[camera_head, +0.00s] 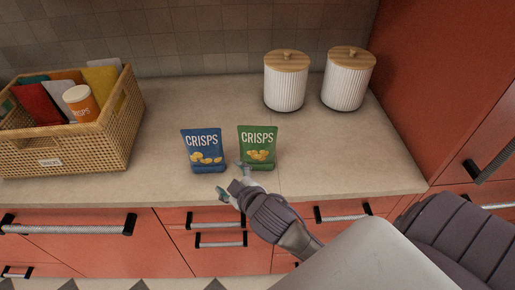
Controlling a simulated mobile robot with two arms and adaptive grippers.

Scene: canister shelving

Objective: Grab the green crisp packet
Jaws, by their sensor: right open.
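The green crisp packet (257,148) stands upright on the counter, near its front edge. A blue crisp packet (203,150) stands just left of it, with a narrow gap between them. My right gripper (231,180) is open and empty, low in front of the gap between the two packets. One of its fingertips overlaps the lower left corner of the green packet in the picture; whether it touches cannot be told. My left gripper is not in view.
A wicker basket (103,137) of snacks stands at the left of the counter (330,165). Two white ribbed canisters (285,88) (347,86) with wooden lids stand at the back right. Red drawers with handles (217,240) lie below, and a tall red cabinet (445,80) bounds the right side.

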